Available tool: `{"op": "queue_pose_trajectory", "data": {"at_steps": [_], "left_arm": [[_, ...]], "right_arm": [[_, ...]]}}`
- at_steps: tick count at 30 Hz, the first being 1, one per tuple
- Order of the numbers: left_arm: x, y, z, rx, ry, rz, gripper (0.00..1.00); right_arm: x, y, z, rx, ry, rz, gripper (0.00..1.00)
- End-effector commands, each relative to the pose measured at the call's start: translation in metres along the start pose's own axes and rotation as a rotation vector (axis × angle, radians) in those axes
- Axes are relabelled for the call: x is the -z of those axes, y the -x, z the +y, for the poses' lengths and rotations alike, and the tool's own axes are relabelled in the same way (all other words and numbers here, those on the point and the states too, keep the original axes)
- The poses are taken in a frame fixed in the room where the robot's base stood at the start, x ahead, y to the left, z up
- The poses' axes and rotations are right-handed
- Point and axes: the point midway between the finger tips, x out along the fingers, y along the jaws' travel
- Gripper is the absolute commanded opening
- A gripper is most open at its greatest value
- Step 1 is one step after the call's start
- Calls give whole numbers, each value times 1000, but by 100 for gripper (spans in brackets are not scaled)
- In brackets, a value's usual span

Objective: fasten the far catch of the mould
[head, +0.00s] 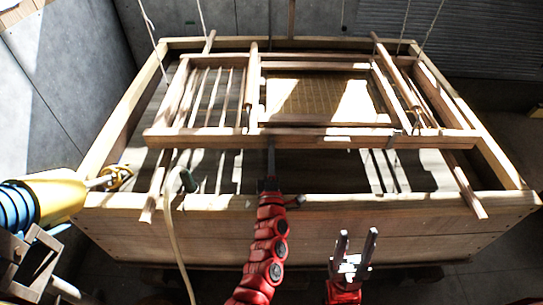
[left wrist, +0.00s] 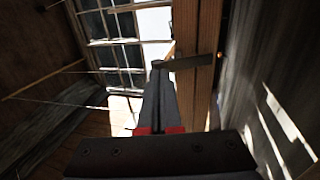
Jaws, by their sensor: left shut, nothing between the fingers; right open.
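The mould (head: 325,141) is a wooden frame hung on cords over a large wooden vat, with a pale mesh panel (head: 318,97) in it. My left gripper (head: 271,143) is shut and empty, its tip at the mould's front bar. In the left wrist view its fingers (left wrist: 159,72) reach a dark flat lever (left wrist: 187,62), which lies across the wooden bars and has a small brass pin at its right end. It looks like a catch; I cannot tell whether the fingers touch it. A small dark fitting (head: 391,140) sits further right on the front bar. My right gripper (head: 356,247) is open and empty before the vat.
The vat (head: 300,236) spans the view, its front wall between my right gripper and the mould. Cords (head: 152,35) run up from the mould. Grey walls close the back and left.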

Motion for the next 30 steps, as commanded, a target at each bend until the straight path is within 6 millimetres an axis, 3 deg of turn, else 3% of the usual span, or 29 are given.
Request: {"op": "queue_pose_trajectory", "data": {"at_steps": [7,18,30], "left_arm": [[4,-15,20,135,4,8,0],[2,-34,26,346,3,3,0],[0,-45,23,369,1,-1,0]], "right_arm": [[8,-47,2,0,0,0,52],[20,-117,6,0,0,0,52],[19,-114,6,0,0,0,52]]}}
